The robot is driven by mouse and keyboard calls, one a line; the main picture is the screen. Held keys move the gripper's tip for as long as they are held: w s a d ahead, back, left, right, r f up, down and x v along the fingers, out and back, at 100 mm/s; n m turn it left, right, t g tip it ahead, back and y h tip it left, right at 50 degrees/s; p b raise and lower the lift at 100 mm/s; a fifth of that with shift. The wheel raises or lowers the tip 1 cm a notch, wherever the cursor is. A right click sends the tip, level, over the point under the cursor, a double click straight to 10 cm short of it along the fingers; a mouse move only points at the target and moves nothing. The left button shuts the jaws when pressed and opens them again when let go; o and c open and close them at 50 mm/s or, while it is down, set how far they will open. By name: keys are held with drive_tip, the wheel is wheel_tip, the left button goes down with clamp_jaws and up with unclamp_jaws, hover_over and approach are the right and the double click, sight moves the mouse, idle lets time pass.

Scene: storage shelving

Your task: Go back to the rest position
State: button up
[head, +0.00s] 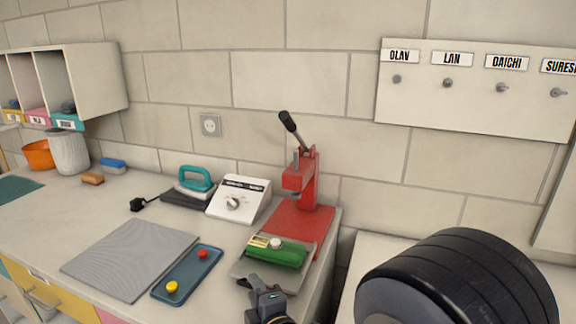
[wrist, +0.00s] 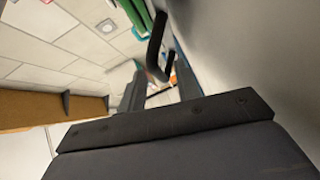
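My gripper (wrist: 160,78) shows in the wrist view as two dark fingers standing apart, with no object visibly held between them. The wrist view is tilted, and a black bent bar (wrist: 157,48) and something green show beyond the fingers. A large black ribbed cylinder of my arm fills the lower right.
The worktop holds a red lever press (head: 308,190), a green item (head: 280,252) on the press's plate, a blue tray (head: 188,272) with yellow and red knobs, a grey mat (head: 130,258), a white dial box (head: 238,200) and a teal iron (head: 195,180). A name board (head: 475,112) hangs right.

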drive_tip(key=shift+x, duration=0.9)
drive_tip(key=shift+w+d, duration=0.15)
drive_tip(key=shift+w, duration=0.25)
drive_tip(key=shift+r, duration=0.1)
